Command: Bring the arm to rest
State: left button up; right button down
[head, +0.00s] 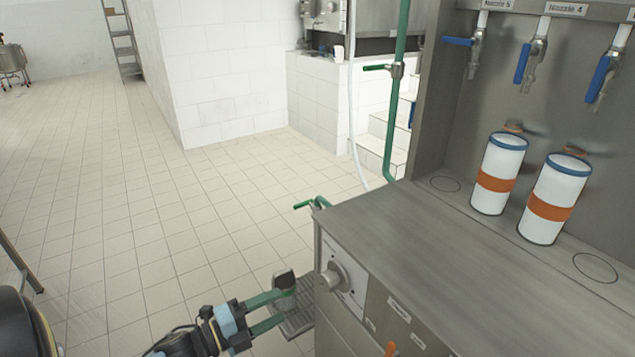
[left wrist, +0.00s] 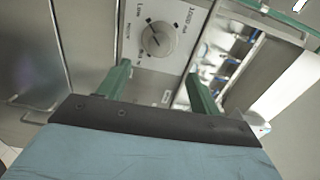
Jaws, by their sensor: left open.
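My left gripper (head: 286,302) is at the bottom of the head view, beside the left end of the steel cup filler (head: 430,250). Its two green fingers are apart with nothing between them. In the left wrist view the fingers (left wrist: 160,90) point toward the filler's control panel, with a round knob (left wrist: 158,38) beyond them. The same knob (head: 333,281) shows in the head view, apart from the fingers. My right gripper is in neither view.
Two white cups with orange bands (head: 498,174) (head: 553,200) stand on the counter below blue-handled nozzles (head: 533,55). A small grated tray (head: 298,318) is by the gripper. A green pipe (head: 398,90) rises behind the filler. The tiled floor (head: 130,220) at left is mostly clear.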

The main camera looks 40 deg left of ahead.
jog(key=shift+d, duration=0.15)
pick_arm(q)
jog(key=s+f+n+g+y, duration=0.2)
jog(key=s+f+n, duration=0.15)
jog(key=f, duration=0.55)
jog(key=s+f+n+g+y, duration=0.25)
jog(key=f+n, duration=0.25)
jog(key=f, duration=0.3)
jog(key=s+f+n+g+y, duration=0.2)
jog(key=s+f+n, duration=0.15)
jog(key=f, duration=0.55)
jog(key=s+d+f+n+g, duration=0.4)
jog(key=s+f, duration=0.3)
jog(key=s, duration=0.4)
jog(key=s+d+f+n+g, duration=0.4)
jog(key=s+f, duration=0.3)
jog(key=s, duration=0.4)
jog(key=shift+s+d+f+g, duration=0.25)
jog(key=shift+d+g, duration=0.3)
jog(key=shift+d, duration=0.15)
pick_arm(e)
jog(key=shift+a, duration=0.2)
pick_arm(q)
jog(key=shift+y, duration=0.25)
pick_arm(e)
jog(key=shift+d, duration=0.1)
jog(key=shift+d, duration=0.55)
